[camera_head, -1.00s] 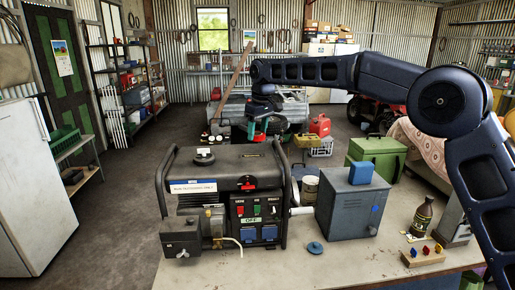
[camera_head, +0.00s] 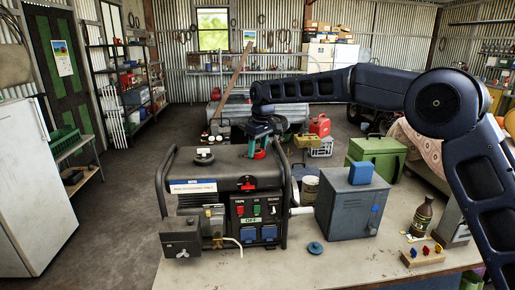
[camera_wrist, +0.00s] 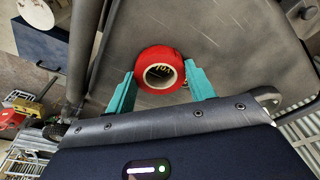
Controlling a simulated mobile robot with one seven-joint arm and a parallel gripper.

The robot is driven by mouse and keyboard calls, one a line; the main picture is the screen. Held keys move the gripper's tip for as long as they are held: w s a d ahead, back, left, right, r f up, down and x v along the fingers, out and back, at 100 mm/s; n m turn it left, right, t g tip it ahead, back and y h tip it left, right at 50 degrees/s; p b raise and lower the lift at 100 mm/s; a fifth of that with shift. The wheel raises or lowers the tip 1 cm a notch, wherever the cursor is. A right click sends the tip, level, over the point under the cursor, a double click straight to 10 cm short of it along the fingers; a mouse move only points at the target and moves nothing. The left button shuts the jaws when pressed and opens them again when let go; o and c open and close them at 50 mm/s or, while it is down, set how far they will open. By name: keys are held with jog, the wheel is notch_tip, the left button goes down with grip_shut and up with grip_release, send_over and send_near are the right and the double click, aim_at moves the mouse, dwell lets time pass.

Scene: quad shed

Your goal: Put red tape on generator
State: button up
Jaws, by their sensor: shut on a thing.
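The generator (camera_head: 212,172) stands on the workbench, a black framed machine with a dark flat top. My gripper (camera_head: 257,150) points down over the right part of that top. In the wrist view its teal fingers (camera_wrist: 160,72) are shut on the roll of red tape (camera_wrist: 159,53), one finger on each side. The tape's round hole faces the camera, with the grey generator top (camera_wrist: 235,65) behind it. In the head view the tape is small and partly hidden by the fingers. I cannot tell whether it touches the generator.
A grey-blue metal box (camera_head: 348,210) stands to the right on the workbench (camera_head: 330,265). The bench front has bare room.

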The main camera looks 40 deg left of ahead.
aim_at(261, 152)
jog(key=o, duration=0.9)
jog(key=shift+o, duration=0.2)
notch_tip(261, 152, up, 12)
jog(key=d, duration=0.1)
jog(key=shift+d, duration=0.4)
jog(key=shift+w+r, duration=0.1)
